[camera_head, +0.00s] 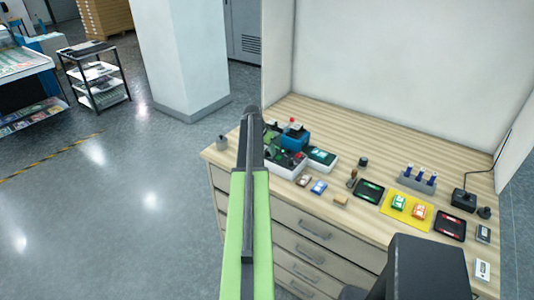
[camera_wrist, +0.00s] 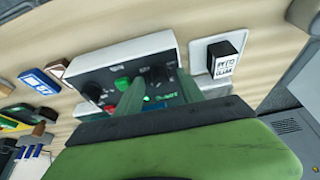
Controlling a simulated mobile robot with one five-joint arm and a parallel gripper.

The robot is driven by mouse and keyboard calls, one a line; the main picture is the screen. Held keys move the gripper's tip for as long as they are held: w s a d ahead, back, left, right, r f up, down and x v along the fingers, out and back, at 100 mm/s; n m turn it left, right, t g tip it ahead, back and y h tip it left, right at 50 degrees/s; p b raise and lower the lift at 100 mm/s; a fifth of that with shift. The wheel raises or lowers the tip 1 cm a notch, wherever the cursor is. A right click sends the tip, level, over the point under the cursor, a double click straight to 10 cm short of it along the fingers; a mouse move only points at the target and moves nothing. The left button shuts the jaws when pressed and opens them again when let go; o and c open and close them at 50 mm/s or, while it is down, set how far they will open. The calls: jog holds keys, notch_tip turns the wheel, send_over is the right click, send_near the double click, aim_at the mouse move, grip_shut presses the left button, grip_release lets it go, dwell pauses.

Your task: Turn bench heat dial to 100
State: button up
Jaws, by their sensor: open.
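In the wrist view a control box (camera_wrist: 128,50) with a white housing and a dark panel stands on the bench. In the head view my arm partly covers the box (camera_head: 288,168).
A black cube (camera_wrist: 227,58) on a white plate is beside the box in the wrist view. In the head view small cards (camera_head: 318,187), a yellow mat (camera_head: 386,205) and a blue-topped holder (camera_head: 418,180) lie to the right. The bench back is bare.

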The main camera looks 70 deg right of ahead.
jog(key=shift+c, duration=0.4)
grip_shut()
jog(key=shift+s+a+n+t, duration=0.15)
jog(key=shift+n+t, duration=0.15)
jog(key=shift+n, duration=0.4)
jog(key=shift+n+t, duration=0.3)
jog(key=shift+n, duration=0.6)
jog(key=shift+o, duration=0.4)
grip_release()
jog(key=shift+r, duration=0.15)
